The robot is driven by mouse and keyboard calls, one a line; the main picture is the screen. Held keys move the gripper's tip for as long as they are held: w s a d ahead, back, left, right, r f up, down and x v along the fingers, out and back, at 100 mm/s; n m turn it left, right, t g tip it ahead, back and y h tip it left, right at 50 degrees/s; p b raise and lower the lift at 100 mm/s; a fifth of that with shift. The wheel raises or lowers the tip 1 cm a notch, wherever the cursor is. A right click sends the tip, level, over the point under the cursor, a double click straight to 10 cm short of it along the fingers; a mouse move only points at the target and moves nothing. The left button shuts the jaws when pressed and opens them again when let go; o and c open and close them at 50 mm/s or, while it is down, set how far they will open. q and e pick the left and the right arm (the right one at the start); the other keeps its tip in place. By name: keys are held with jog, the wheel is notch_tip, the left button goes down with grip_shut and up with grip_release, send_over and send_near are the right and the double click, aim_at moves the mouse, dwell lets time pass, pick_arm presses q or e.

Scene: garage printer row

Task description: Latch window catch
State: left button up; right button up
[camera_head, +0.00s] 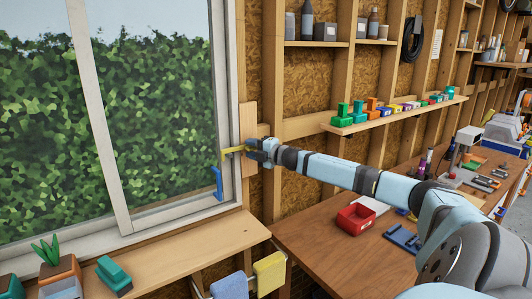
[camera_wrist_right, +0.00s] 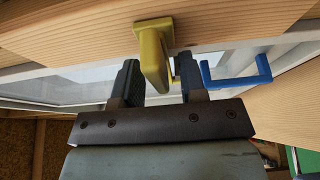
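The yellow window catch (camera_head: 233,151) sits on the wooden frame at the right side of the window, its lever pointing left across the white frame in the head view. It also shows in the right wrist view (camera_wrist_right: 152,42), with its arm reaching down between the fingertips. My right gripper (camera_head: 257,151) is at the catch; in the wrist view its fingers (camera_wrist_right: 158,75) stand apart on either side of the yellow arm, with gaps visible. A blue handle (camera_head: 217,183) is on the window sash (camera_head: 108,120), below the catch. My left gripper is not in view.
A wooden sill (camera_head: 180,252) below the window holds a potted plant (camera_head: 60,268) and a teal block. Towels (camera_head: 269,273) hang from a rail below. A workbench (camera_head: 330,245) with a red bin (camera_head: 356,219) stands right. A shelf (camera_head: 395,116) of colored parts is above my right arm.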

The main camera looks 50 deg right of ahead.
jog(key=shift+s+d+f+b, duration=0.1)
jog(key=shift+s+b, duration=0.5)
jog(key=shift+s, duration=0.75)
jog(key=shift+s+d+f+b, duration=0.1)
jog(key=shift+s+b, duration=0.5)
jog(key=shift+s, duration=0.75)
jog(key=p, duration=0.1)
send_near(254, 150)
jog(key=shift+s+d+r, duration=0.1)
jog(key=shift+s+r, duration=0.05)
jog(key=shift+s, duration=0.5)
jog(key=shift+s+d+r, duration=0.1)
jog(key=shift+s+r, duration=0.05)
jog(key=shift+s, duration=0.45)
